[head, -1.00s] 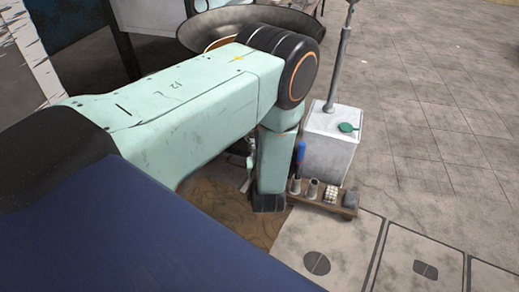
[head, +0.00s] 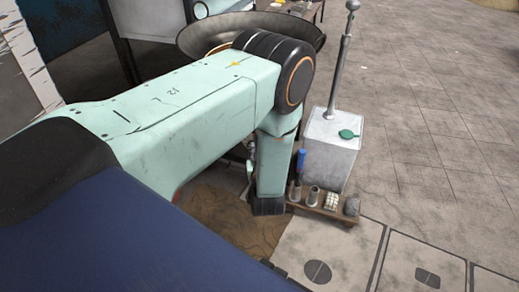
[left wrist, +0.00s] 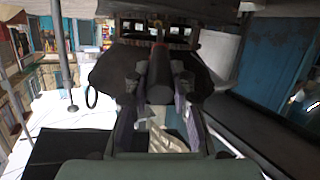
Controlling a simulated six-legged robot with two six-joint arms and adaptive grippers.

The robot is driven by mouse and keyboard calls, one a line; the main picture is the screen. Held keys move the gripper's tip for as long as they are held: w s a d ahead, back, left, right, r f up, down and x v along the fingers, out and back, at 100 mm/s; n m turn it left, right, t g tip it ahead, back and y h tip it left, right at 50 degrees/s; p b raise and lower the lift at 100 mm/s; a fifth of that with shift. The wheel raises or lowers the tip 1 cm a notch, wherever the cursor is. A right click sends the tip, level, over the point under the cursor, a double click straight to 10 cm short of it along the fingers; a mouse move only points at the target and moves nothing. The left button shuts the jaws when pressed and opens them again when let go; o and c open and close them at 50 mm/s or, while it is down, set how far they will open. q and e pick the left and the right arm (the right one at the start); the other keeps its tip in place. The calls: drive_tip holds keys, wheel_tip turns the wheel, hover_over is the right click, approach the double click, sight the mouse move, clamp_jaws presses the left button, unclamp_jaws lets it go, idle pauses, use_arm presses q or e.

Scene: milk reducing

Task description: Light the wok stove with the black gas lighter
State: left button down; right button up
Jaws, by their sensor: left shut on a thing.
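The large dark wok (head: 205,32) stands at the top of the head view, partly hidden behind my left arm. The stove under it cannot be made out. In the left wrist view my left gripper (left wrist: 158,115) is shut on a dark cylindrical thing, which appears to be the black gas lighter (left wrist: 159,82). The lighter lies between the fingers and points away from the camera. A broad dark shape, possibly the wok (left wrist: 105,72), is beyond the fingers. In the head view my arm mostly hides the gripper. My right gripper is not in view.
A white box (head: 328,155) with a grey pole (head: 340,65) and a green item (head: 348,134) stands right of my arm. A small wooden rack (head: 325,208) holds jars and a blue-handled tool (head: 300,165). Tiled floor (head: 440,120) at right is mostly clear.

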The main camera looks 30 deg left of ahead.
use_arm(q)
drive_tip(key=shift+w+a, duration=0.25)
drive_tip(key=shift+w, duration=0.05)
idle(0.9)
drive_tip(key=shift+s+d+p, duration=0.4)
drive_tip(key=shift+s, duration=0.05)
drive_tip(key=f+p+v, duration=0.2)
drive_tip(key=p+v, duration=0.1)
drive_tip(key=v, duration=0.5)
drive_tip(key=shift+s+d+p, duration=0.25)
drive_tip(key=shift+s+p, duration=0.05)
drive_tip(key=shift+s, duration=0.1)
drive_tip(key=shift+s+d, duration=0.1)
